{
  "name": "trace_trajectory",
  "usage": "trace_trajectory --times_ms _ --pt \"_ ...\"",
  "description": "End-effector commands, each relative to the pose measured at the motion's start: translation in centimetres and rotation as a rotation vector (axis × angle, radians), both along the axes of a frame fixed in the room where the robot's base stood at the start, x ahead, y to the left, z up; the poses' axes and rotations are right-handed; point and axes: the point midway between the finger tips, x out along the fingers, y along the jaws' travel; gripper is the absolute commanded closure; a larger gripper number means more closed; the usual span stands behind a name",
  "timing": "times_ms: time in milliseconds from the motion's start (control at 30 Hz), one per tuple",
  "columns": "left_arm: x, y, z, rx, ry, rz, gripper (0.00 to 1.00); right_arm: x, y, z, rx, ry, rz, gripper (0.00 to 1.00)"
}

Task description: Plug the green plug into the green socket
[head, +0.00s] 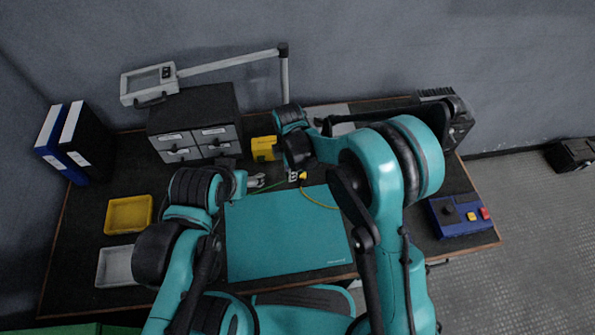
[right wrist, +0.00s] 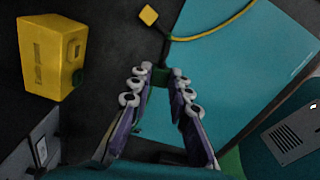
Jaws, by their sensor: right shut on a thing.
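The green plug (right wrist: 181,73) is between the fingertips of my right gripper (right wrist: 164,82) in the right wrist view, and the gripper is shut on it. In the head view my right gripper (head: 293,175) hangs over the back edge of the teal mat, and the plug is hard to make out there. The yellow box (head: 264,148) stands behind it; in the right wrist view this box (right wrist: 50,58) is to the left, apart from the plug.
A yellow plug (right wrist: 149,15) on a yellow cable lies by the teal mat (head: 275,245). A dark drawer unit (head: 195,115) stands behind. A yellow tray (head: 128,214) and a white tray (head: 116,267) are at left, a blue button box (head: 459,216) at right.

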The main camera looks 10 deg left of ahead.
Motion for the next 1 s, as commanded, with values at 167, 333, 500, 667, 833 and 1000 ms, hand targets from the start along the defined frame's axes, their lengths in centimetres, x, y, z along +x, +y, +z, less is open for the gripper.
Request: trace_trajectory --times_ms 167,333,500,667,833,1000 --pt "0.0 0.0 -0.5 0.000 0.000 0.000 0.36 0.3 1.6 -1.1 0.000 0.000 -0.273 0.95" --pt "0.0 0.0 -0.8 0.000 0.000 0.000 0.36 0.5 3.0 -2.0 0.000 0.000 -0.537 0.95" --pt "0.0 0.0 -1.2 0.000 0.000 0.000 0.36 0.6 4.5 -2.9 0.000 0.000 -0.801 0.95" --pt "0.0 0.0 -1.5 0.000 0.000 0.000 0.36 0.7 5.8 -3.8 0.000 0.000 -1.049 0.95" --pt "0.0 0.0 -1.9 0.000 0.000 0.000 0.36 0.7 7.3 -4.7 0.000 0.002 -1.312 0.95" --pt "0.0 0.0 -2.2 0.000 0.000 0.000 0.36 0.7 8.5 -5.5 -0.001 0.001 -1.542 0.95"
